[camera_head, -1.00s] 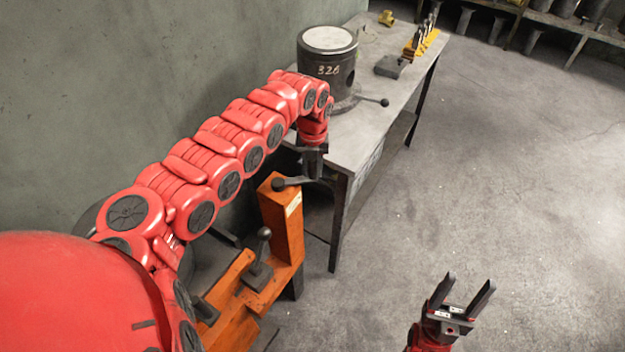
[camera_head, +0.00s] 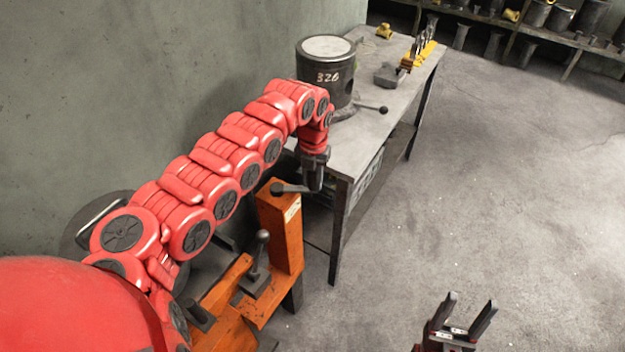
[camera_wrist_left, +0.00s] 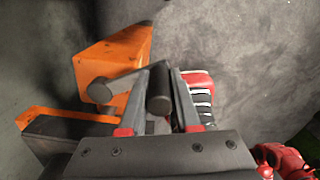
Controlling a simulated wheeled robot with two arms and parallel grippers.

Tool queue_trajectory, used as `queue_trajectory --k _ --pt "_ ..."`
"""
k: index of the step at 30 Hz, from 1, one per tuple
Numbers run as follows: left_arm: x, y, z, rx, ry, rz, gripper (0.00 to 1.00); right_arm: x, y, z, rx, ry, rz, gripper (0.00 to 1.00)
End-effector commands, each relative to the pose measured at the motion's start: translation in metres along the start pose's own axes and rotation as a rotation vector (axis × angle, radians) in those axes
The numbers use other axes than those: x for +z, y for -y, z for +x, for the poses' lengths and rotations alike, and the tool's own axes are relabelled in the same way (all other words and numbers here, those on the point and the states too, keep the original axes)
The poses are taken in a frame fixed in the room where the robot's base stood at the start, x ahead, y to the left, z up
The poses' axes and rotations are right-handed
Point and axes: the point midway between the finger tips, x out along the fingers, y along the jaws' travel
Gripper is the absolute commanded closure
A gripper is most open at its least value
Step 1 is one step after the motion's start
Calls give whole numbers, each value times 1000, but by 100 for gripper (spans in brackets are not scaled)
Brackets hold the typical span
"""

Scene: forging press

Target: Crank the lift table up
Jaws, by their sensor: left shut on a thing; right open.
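The orange lift table frame (camera_head: 283,232) stands at lower centre in the head view, with an upright post. A dark crank (camera_head: 288,188) sits at the top of this post; its round hub (camera_wrist_left: 100,91) and arm show in the left wrist view. My left gripper (camera_head: 314,182) points down at the crank's outer end, right of the post. In the left wrist view its fingers (camera_wrist_left: 158,85) are shut on the dark cylindrical crank handle (camera_wrist_left: 159,97). My right gripper (camera_head: 466,312) is open and empty above the floor at lower right.
A ball-topped lever (camera_head: 262,250) rises from the orange frame left of the post. A grey workbench (camera_head: 375,138) behind holds a dark cylinder marked 326 (camera_head: 325,75) and a rod with a knob. Shelving (camera_head: 540,45) stands at the back. The floor at right is clear.

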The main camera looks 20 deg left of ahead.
Motion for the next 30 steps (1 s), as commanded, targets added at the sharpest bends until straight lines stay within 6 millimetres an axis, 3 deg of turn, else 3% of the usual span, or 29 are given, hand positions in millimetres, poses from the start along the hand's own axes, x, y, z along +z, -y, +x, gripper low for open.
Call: queue_trajectory --k 1,6,17,23,30 --pt "0 1 0 -1 -1 2 67 0 0 0 0 0 0 40" --pt "0 0 0 0 0 1 39 0 0 0 0 0 0 40" --pt "1 0 -4 0 2 -1 39 0 0 -2 0 0 0 40" --pt "2 0 -36 1 5 0 39 2 1 -14 0 0 0 40" --pt "2 0 -104 5 7 0 39 5 1 -28 0 0 0 40"
